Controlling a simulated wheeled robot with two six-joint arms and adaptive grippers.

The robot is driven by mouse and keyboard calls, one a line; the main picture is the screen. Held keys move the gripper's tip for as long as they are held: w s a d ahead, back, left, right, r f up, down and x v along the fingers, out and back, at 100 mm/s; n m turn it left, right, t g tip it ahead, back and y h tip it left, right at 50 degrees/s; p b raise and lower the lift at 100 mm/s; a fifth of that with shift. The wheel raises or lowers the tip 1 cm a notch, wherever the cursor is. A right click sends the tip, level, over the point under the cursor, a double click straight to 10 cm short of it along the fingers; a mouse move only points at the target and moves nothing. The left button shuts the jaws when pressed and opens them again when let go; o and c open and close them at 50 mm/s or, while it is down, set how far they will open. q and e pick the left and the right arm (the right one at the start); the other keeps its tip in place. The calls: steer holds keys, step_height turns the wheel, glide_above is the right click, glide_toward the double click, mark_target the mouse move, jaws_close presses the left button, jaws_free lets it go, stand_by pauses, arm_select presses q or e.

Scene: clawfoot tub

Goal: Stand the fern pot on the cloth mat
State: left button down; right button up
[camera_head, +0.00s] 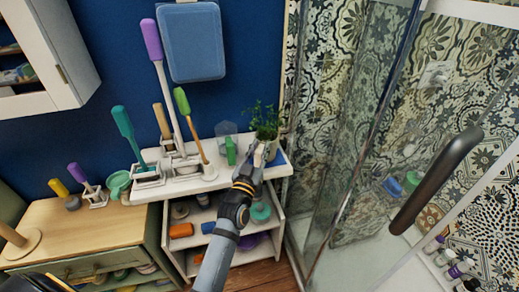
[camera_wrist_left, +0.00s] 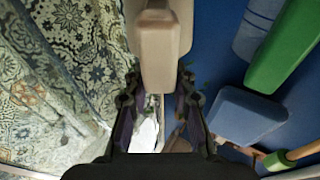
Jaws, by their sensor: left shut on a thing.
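The fern pot shows in the head view as a green leafy fern (camera_head: 264,118) above a pale pot (camera_head: 271,150), at the right end of the white shelf top. My left gripper (camera_head: 261,152) is at the pot and shut on it; the gripper hides part of it. In the left wrist view a pale beige body (camera_wrist_left: 165,50), which looks like the pot, stands between the fingers (camera_wrist_left: 158,100), with a few dark leaves beside it. The blue cloth mat (camera_head: 279,158) lies under and behind the gripper, mostly covered. I cannot tell whether the pot touches it. My right gripper is not in view.
A green item (camera_head: 231,151) and a clear container (camera_head: 226,132) stand left of the pot. Brushes in holders (camera_head: 184,165) fill the shelf's left part. The glass shower panel (camera_head: 350,130) rises close on the right. A blue panel (camera_head: 192,42) hangs above.

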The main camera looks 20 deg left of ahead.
arm_select(q)
steer(key=shift+f+b, duration=0.6)
steer(key=shift+b, duration=0.05)
stand_by(0.6)
steer(key=c, duration=1.1)
jaws_free()
steer(key=shift+o, duration=0.3)
steer(key=shift+f, duration=0.1)
